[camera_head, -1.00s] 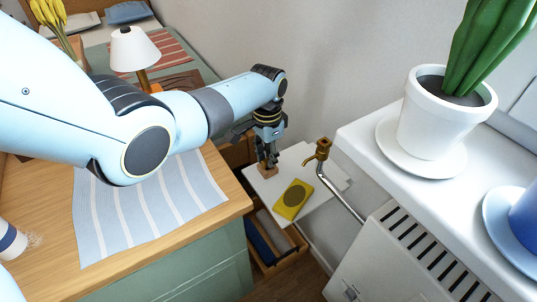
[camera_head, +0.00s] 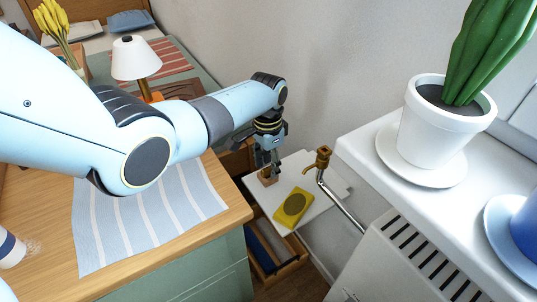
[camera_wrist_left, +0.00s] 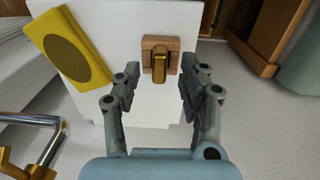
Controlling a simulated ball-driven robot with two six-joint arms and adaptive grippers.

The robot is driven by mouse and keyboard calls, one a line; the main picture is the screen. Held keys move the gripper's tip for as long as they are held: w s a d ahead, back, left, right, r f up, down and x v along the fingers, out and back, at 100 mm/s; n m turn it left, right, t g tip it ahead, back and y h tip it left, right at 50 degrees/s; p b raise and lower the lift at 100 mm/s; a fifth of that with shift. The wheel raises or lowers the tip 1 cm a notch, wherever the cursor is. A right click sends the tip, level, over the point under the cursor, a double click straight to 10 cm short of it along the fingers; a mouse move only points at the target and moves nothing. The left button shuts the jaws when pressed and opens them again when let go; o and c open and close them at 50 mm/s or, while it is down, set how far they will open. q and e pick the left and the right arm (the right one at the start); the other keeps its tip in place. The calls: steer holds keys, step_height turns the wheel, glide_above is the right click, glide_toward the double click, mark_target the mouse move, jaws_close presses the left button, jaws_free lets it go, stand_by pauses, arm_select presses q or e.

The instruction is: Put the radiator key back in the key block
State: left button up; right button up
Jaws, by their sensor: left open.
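The wooden key block (camera_head: 268,180) stands on a white board below my left gripper; it also shows in the left wrist view (camera_wrist_left: 149,44). The brass radiator key (camera_wrist_left: 160,66) stands in the block's slot, its head showing above the wood. My left gripper (camera_head: 268,168) points down over the block. In the left wrist view the two fingers (camera_wrist_left: 158,88) are spread, one on each side of the key, with gaps between them and it. The key's lower end is hidden in the block. My right gripper is not in view.
A yellow box with a dark disc (camera_head: 292,207) lies on the white board (camera_head: 318,188) beside the block. A brass valve (camera_head: 319,159) on a bent pipe rises to the right, near the radiator (camera_head: 405,262). An open drawer (camera_head: 292,268) is below.

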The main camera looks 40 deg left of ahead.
arm_select(q)
step_height(320, 180, up, 12)
steer(key=shift+a, duration=0.2)
steer(key=shift+f, duration=0.15)
stand_by(0.4)
